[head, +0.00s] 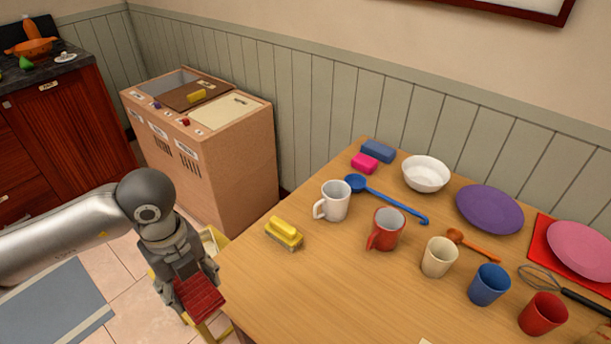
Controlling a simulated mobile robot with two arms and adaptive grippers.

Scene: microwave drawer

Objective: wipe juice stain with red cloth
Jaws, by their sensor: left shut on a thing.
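My left gripper (190,281) comes in from the left and points down, just left of the wooden table's left edge. It is shut on the red cloth (201,300), a dark red checked piece hanging below the fingers. The cloth is beside the table, over a yellow stool or chair (217,324) that is partly hidden behind the gripper. I see no juice stain on the visible part of the table. My right gripper is not in view.
The wooden table (310,290) holds a yellow sponge (284,234), a white mug (333,201), a red mug (386,229), several cups, a white bowl (425,173) and a purple plate (489,209). Its front left is clear. A bin cabinet (235,150) stands behind.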

